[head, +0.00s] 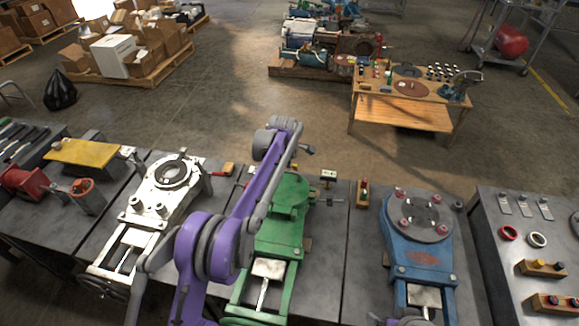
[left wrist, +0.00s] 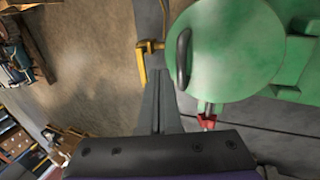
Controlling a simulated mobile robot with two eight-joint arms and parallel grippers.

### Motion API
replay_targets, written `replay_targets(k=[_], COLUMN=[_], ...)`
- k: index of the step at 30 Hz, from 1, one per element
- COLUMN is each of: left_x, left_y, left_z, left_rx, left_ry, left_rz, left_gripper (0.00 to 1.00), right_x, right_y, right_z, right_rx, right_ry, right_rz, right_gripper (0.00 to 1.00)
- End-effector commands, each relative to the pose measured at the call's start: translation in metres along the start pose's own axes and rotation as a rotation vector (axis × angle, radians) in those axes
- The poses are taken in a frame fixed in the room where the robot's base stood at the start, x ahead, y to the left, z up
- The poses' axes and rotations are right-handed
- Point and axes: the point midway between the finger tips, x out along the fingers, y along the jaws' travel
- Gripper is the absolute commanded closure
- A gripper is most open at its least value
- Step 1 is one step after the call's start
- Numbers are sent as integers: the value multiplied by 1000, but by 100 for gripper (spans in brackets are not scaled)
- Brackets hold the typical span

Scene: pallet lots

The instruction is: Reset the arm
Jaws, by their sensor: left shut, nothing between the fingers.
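My left arm (head: 245,205), purple and grey, rises from the bottom of the head view and reaches over the green machine (head: 280,232). My left gripper (head: 305,149) is near the far edge of that machine, small and partly hidden by the arm. In the left wrist view its fingers (left wrist: 158,105) are together, with nothing between them. The round green plate (left wrist: 225,50) with a dark curved handle (left wrist: 183,58) lies beside the fingertips. My right gripper is in neither view.
A white machine (head: 163,190) stands to the left and a blue machine (head: 418,240) to the right on the grey benches. A control panel (head: 525,240) is at far right. Beyond lie open floor, a wooden table (head: 400,112) and a pallet of boxes (head: 130,75).

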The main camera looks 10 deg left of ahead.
Motion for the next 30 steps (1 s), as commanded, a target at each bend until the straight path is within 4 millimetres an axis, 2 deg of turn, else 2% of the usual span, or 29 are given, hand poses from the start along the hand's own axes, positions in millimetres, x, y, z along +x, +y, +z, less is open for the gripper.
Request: replay_targets(k=[3,9,20,23,26,30], left_x=[-27,-57,-77,-100,-131,-174], left_y=[0,0,-3,-12,-29,-61], left_z=[0,0,-1,-4,-9,-14], left_rx=[0,0,30,101,212,384], left_ry=[0,1,1,2,5,9], left_rz=[2,4,7,12,19,28], left_gripper=[100,100,100,100,100,100], right_x=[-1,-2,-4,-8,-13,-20], right_y=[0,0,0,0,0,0], right_z=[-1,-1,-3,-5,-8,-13], right_rx=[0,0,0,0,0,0], right_ry=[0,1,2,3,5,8], right_rz=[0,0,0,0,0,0], right_gripper=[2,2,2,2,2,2])
